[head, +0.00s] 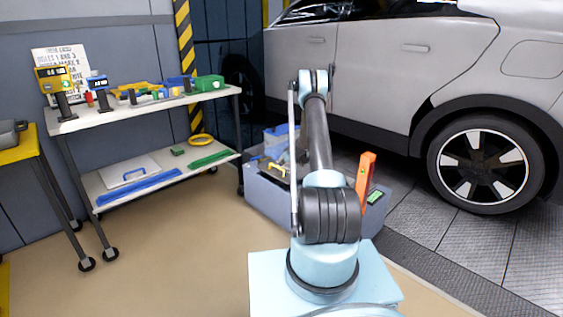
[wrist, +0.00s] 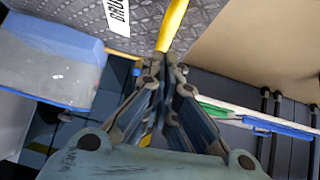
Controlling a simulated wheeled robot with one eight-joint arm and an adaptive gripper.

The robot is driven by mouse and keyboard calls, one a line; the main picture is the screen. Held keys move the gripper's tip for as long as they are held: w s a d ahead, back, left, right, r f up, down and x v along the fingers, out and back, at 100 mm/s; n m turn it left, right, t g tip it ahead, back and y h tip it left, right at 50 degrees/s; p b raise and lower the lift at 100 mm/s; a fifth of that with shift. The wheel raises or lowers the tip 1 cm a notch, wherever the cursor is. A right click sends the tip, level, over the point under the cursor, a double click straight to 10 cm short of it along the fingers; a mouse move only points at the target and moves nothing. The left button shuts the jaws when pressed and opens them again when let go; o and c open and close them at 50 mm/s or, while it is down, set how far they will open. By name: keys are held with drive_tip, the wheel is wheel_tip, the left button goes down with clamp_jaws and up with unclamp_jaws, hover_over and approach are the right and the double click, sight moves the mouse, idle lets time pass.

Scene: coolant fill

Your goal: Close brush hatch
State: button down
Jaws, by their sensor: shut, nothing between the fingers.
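A grey textured panel (wrist: 60,14) fills the top left of the wrist view. It bears a white label (wrist: 118,15) with partly cut-off lettering that seems to start "BRU". A yellow bar (wrist: 173,22) rises from just beyond the fingertips of my gripper (wrist: 165,62). My gripper is shut with nothing held; I cannot tell whether its tips touch the bar. In the head view, the low grey machine (head: 264,196) stands behind my arm. A yellow part (head: 274,167) shows on it. My arm hides much of its top, and the hatch's angle is unclear.
A translucent tank with a blue top (wrist: 55,70) is close on the left in the wrist view. An orange post (head: 365,178) stands at the machine's right. A shelf cart (head: 150,108) stands left, a car (head: 400,75) behind. Tan floor (head: 175,250) is clear at front left.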

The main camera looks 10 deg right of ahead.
sight(277, 174)
drive_tip(key=shift+f, duration=0.65)
drive_tip(key=shift+n+t+h, duration=0.3)
drive_tip(key=shift+t+h, duration=0.1)
drive_tip(key=f, duration=0.3)
drive_tip(key=a+f, duration=0.1)
drive_tip(key=f, duration=0.1)
drive_tip(key=shift+s+f, duration=0.25)
drive_tip(key=shift+s, duration=0.15)
drive_tip(key=shift+s+a+f, duration=0.1)
drive_tip(key=shift+s+f, duration=0.1)
drive_tip(key=shift+r, duration=0.15)
